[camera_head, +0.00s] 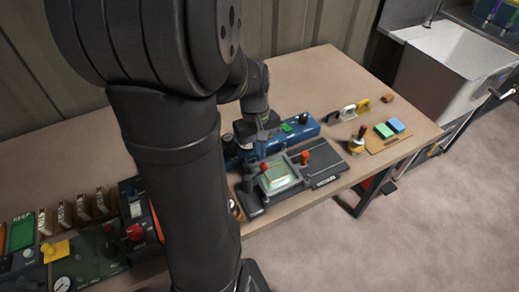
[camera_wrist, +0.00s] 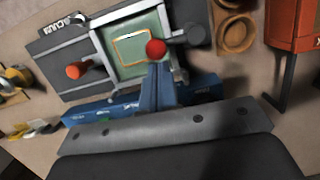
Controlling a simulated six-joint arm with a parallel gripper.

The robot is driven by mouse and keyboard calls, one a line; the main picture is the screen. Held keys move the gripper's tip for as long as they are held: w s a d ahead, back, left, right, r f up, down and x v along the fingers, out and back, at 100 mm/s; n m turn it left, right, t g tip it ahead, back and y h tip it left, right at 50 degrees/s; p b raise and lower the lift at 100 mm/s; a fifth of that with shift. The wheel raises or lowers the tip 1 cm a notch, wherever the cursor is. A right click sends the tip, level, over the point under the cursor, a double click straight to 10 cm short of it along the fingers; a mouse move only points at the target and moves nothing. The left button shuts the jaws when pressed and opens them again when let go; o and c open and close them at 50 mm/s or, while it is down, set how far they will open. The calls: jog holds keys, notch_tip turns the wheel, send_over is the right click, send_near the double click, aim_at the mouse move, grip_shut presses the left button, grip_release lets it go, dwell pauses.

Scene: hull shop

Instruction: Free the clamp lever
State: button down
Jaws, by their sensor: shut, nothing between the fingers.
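A clamp fixture with a grey frame (camera_wrist: 108,62) sits on a dark slotted base (camera_head: 325,160) on the bench. A pale green plate (camera_wrist: 112,36) lies inside the frame, and it also shows in the head view (camera_head: 277,178). A red ball knob (camera_wrist: 155,48) stands by the frame's edge. A second, orange-red knob (camera_wrist: 76,71) stands beside the frame and shows in the head view (camera_head: 305,156). I cannot tell for certain which knob belongs to the clamp lever. My gripper (camera_wrist: 157,66) is shut and empty, its tips close to the red ball; I cannot tell whether they touch.
A long blue unit (camera_head: 300,131) lies right behind the fixture. Right of it are a yellow-and-white handled tool (camera_head: 348,112) and a wooden board (camera_head: 388,143) with green and blue blocks. Control boxes crowd the left.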

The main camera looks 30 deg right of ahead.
jog(key=shift+s+d+m, duration=0.15)
jog(key=shift+s+m, duration=0.15)
jog(key=shift+m, duration=0.3)
jog(key=s+m, duration=0.1)
jog(key=m+y, duration=0.1)
jog(key=m, duration=0.1)
jog(key=shift+s+d+m, duration=0.2)
jog(key=shift+s+m, duration=0.1)
jog(key=shift+s, duration=0.1)
jog(key=s+m, duration=0.1)
jog(key=m, duration=0.2)
jog(key=s+a+m+t+y, duration=0.1)
jog(key=s+m, duration=0.1)
jog(key=m, duration=0.1)
jog(key=s+a+m, duration=0.1)
jog(key=m, duration=0.3)
jog(key=shift+s+t, duration=0.35)
jog(key=shift+t, duration=0.05)
jog(key=shift+s+a, duration=0.15)
jog(key=shift+a, duration=0.05)
